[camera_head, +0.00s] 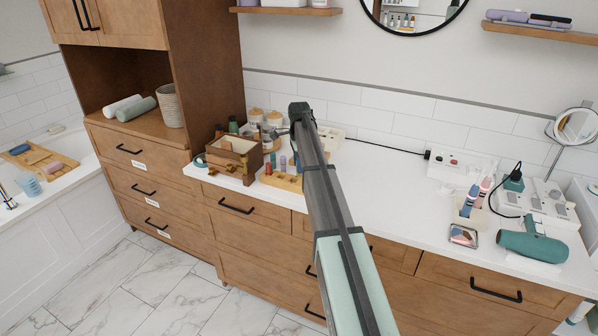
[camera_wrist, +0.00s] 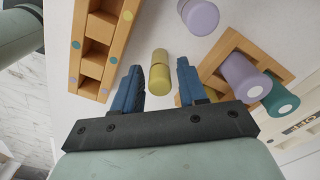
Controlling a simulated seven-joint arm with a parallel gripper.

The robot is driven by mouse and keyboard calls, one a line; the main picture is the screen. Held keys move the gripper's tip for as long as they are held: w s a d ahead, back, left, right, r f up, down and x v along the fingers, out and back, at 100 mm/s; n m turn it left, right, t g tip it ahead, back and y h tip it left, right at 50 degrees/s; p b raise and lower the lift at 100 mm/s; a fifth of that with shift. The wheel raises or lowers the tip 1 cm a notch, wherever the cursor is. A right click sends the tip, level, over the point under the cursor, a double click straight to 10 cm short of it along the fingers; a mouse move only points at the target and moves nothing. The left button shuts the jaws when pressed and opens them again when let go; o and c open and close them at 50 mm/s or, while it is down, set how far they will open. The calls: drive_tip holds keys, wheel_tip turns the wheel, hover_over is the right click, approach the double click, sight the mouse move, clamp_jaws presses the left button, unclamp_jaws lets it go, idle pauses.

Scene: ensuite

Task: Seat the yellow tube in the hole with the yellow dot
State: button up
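The yellow tube (camera_wrist: 160,74) shows in the wrist view, just beyond and between my fingertips. My gripper (camera_wrist: 160,76) is open, with visible gaps between its blue fingers and the tube. A wooden rack (camera_wrist: 83,35) with square-looking holes lies to the left, with coloured dots along its edges. The holes in view look empty. In the head view, a light wooden rack (camera_head: 288,183) sits on the counter, partly hidden by my arm. I cannot pick out the yellow tube there.
Purple (camera_wrist: 243,77) and teal-capped (camera_wrist: 279,102) tubes stand in a second wooden holder to the right. A lavender tube (camera_wrist: 200,17) is near the top. A brown wooden box (camera_head: 232,158) stands left of the rack.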

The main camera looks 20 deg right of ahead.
clamp_jaws()
drive_tip(key=shift+r, duration=0.1)
wheel_tip(320, 180, up, 8)
drive_tip(key=shift+r, duration=0.2)
drive_tip(key=s+a+r, duration=0.2)
drive_tip(key=a, duration=0.5)
drive_tip(key=f, duration=0.9)
drive_tip(key=shift+s+a+f, duration=0.25)
drive_tip(key=shift+a+f, duration=0.05)
drive_tip(key=shift+f, duration=0.05)
